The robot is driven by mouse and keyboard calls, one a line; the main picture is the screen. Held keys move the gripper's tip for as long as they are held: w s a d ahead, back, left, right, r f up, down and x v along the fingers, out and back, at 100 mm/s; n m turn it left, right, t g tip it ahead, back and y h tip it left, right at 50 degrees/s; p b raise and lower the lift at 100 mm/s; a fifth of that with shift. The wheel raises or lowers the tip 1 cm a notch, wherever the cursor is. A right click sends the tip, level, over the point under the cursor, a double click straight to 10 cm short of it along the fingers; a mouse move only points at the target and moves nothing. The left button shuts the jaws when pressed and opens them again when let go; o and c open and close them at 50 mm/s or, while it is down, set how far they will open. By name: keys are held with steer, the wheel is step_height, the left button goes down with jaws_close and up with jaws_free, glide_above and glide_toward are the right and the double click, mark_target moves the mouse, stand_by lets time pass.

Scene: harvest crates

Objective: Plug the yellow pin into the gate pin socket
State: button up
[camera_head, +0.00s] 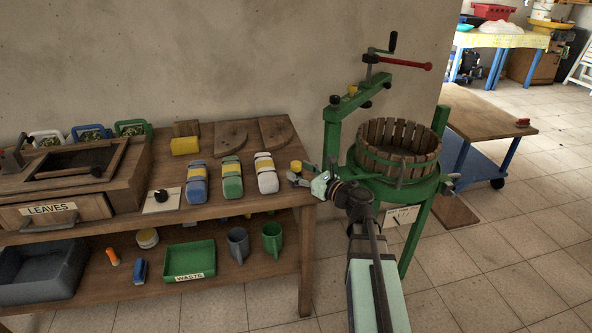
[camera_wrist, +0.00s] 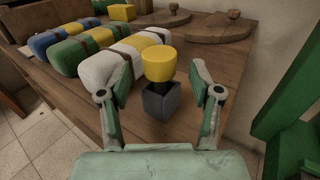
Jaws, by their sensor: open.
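The yellow pin (camera_wrist: 160,64) has a wide yellow head on a short dark shaft. It stands upright in a dark grey block (camera_wrist: 162,103) near the right edge of the bench. The yellow head also shows in the head view (camera_head: 295,166). My gripper (camera_wrist: 162,82) is open, with one finger on each side of the pin and a gap to both. In the head view my gripper (camera_head: 305,179) is at the bench's right end, partly hiding the block. I cannot make out which part is the gate pin socket.
The bench (camera_head: 258,209) holds white (camera_head: 266,173), green (camera_head: 232,179) and blue (camera_head: 197,184) packs left of the pin. A green press frame (camera_head: 332,140) with a slatted wooden basket (camera_head: 377,139) stands close on the right. A wall rises behind the bench.

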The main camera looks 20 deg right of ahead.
steer(key=shift+x, duration=1)
jaws_close()
steer(key=shift+r, duration=0.1)
step_height(320, 180, up, 20)
steer(key=p, duration=0.2)
steer(key=shift+p, duration=0.4)
step_height(320, 180, up, 5)
steer(key=p, duration=0.6)
glide_above(296, 163)
steer(key=shift+r, duration=0.15)
stand_by(0.4)
